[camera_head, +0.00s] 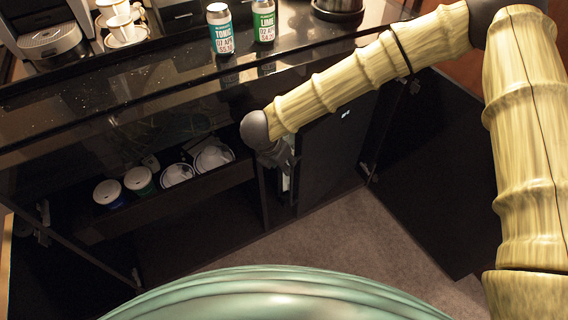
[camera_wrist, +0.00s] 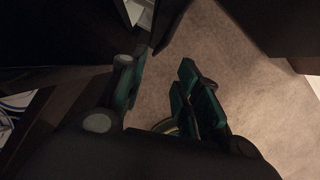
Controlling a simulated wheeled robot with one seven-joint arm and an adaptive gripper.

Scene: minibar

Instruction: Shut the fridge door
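The fridge door (camera_head: 333,160) appears as a dark upright panel below the counter in the head view, with a small lit mark near its top. A narrow pale strip shows at its left edge, so it looks partly open, though how far is hard to tell. My gripper (camera_head: 280,158) points down at that left edge, partly hidden by my wrist. In the wrist view my gripper (camera_wrist: 160,82) has its teal fingers apart, with only carpet visible between them. Dark panels lie close beside the left finger; I cannot tell whether it touches them.
A dark cabinet door (camera_head: 440,170) stands open at the right. The tonic can (camera_head: 220,30) and lime can (camera_head: 263,22) stand on the counter (camera_head: 150,75). The carpet (camera_head: 350,240) in front is clear.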

